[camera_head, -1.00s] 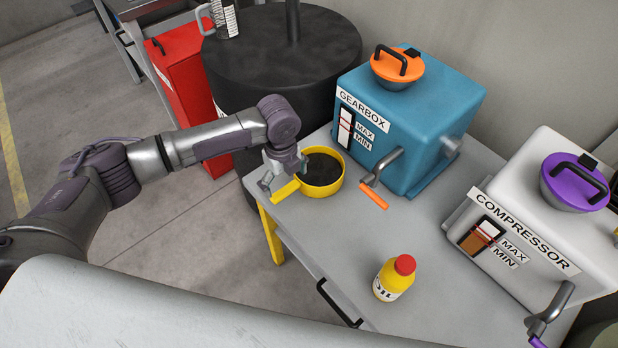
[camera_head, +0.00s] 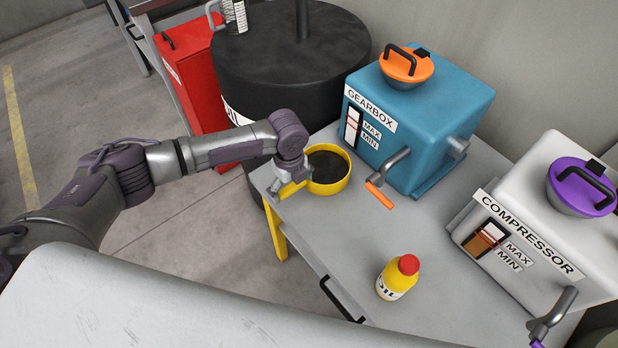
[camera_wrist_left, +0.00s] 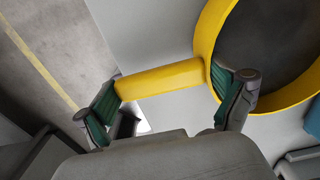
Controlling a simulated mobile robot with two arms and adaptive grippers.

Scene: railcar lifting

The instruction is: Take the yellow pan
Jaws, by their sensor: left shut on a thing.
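In the left wrist view the handle (camera_wrist_left: 160,80) lies between the two green-padded fingers (camera_wrist_left: 165,98); the right finger overlaps the pan's wall. Part of the handle is hidden by the gripper in the head view. My right gripper is not in view.
The blue gearbox (camera_head: 430,120) with an orange-handled valve (camera_head: 380,194) stands just right of the pan. A yellow oil bottle (camera_head: 393,280) and a white compressor (camera_head: 530,215) are farther right. A black drum (camera_head: 285,75) and red cabinet (camera_head: 190,75) stand behind.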

